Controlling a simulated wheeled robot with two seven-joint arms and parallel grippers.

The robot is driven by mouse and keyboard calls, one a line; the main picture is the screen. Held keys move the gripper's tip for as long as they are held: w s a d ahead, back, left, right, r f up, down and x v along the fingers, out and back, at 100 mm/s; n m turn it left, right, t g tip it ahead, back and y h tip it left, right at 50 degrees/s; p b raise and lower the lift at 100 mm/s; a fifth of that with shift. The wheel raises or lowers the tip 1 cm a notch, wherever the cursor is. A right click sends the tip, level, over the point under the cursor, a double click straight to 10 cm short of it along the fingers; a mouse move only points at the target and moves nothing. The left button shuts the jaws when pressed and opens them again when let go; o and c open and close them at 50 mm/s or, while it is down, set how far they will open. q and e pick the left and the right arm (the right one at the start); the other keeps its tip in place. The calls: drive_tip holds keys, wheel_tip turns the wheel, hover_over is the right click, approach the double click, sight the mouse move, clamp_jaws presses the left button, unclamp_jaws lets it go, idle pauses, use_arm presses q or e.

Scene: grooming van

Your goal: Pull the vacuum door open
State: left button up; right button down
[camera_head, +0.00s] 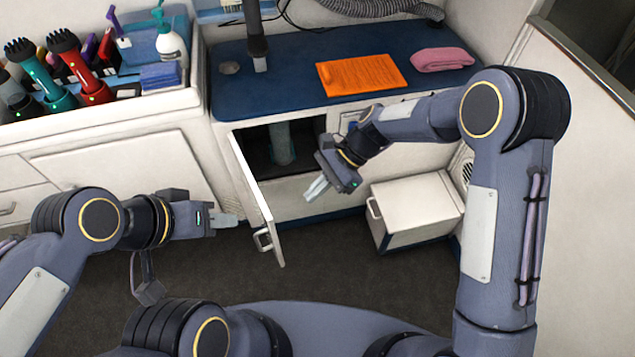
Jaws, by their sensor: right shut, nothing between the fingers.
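The white vacuum door (252,185) stands swung well open from the cabinet below the blue counter. Its edge faces me, and its bar handle (264,240) is near the free end at the bottom. Inside the opening a grey cylinder (281,145) stands in the dark compartment. My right gripper (317,188) is shut and empty, in front of the opening and to the right of the door, apart from the handle. My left gripper (226,220) is to the left of the door handle with a gap between; its fingers show side-on, so its opening is unclear.
A white box with a handle (415,208) juts out at the right of the opening. The blue counter (285,95) holds an orange sheet (362,75) and a pink towel (442,59). Grooming tools stand in a tray (100,108) at the left. Dark floor (330,270) lies clear in front.

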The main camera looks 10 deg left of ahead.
sight(273, 223)
use_arm(q)
drive_tip(key=shift+f, duration=0.15)
use_arm(e)
drive_tip(key=s+a+f, duration=0.3)
drive_tip(key=s+a, duration=0.1)
drive_tip(key=a, duration=0.2)
drive_tip(key=shift+s+a+f, duration=0.2)
drive_tip(key=shift+s+f, duration=0.05)
drive_tip(key=shift+f, duration=0.1)
use_arm(q)
drive_tip(key=shift+f, duration=0.15)
use_arm(e)
drive_tip(key=s+a+m+t, duration=0.1)
drive_tip(key=s+a, duration=0.3)
drive_tip(key=a, duration=0.2)
drive_tip(key=shift+s+a+m+y, duration=0.25)
drive_tip(key=shift+s+m+y, duration=0.05)
drive_tip(key=shift+s, duration=0.05)
